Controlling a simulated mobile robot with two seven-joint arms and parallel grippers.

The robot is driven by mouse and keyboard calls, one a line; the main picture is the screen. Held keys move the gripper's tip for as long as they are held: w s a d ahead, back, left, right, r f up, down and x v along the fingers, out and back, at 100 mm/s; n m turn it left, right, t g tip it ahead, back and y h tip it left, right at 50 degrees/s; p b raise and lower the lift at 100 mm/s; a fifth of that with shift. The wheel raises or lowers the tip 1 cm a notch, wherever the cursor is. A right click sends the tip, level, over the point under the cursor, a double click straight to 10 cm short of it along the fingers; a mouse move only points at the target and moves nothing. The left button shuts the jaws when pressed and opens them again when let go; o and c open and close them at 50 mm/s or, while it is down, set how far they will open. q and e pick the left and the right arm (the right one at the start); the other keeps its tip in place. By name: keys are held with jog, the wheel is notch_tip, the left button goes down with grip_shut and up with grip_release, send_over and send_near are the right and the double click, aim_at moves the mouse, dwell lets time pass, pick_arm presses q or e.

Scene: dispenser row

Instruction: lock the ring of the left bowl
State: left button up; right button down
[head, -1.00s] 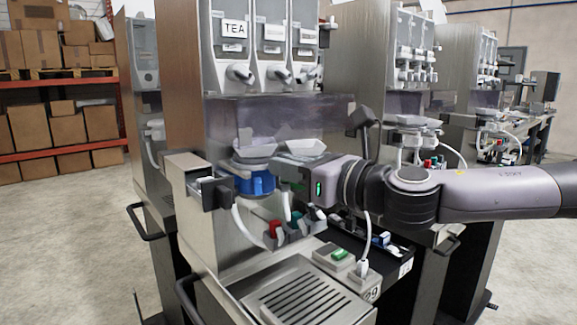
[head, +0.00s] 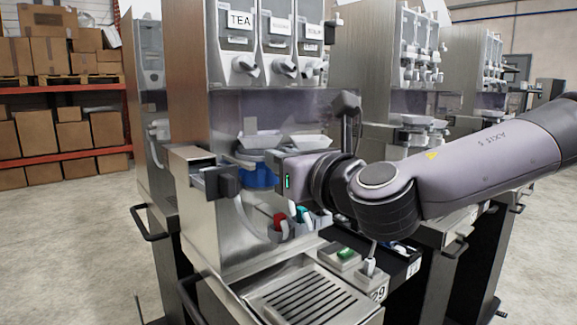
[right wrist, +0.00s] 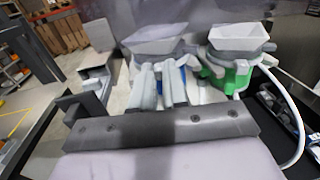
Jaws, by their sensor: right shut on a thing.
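The left bowl (head: 259,141) is a pale hopper under the TEA dispenser, with a blue ring (head: 257,178) below it. In the right wrist view the left bowl (right wrist: 155,42) is ahead of the fingers. My right gripper (right wrist: 160,75) is shut at the blue ring, with a little blue showing beside the fingers. It appears to hold a part of the ring; the exact grip is hidden. In the head view the gripper body covers the ring's right side. My left gripper is not in view.
The right bowl (head: 308,142) stands close beside the left one; its ring (right wrist: 232,76) is green in the wrist view. A grey bracket with a dark block (head: 222,182) projects to the left. Red and teal spouts (head: 290,217) and a drip grille (head: 305,297) lie below.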

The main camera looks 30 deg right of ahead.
jog(key=shift+a+m+h+b, duration=0.3)
jog(key=shift+a+m+h, duration=0.1)
jog(key=shift+h, duration=0.2)
jog(key=shift+a+m+h, duration=0.2)
jog(key=shift+m+h, duration=0.1)
jog(key=shift+h, duration=0.2)
jog(key=c, duration=1.4)
grip_release()
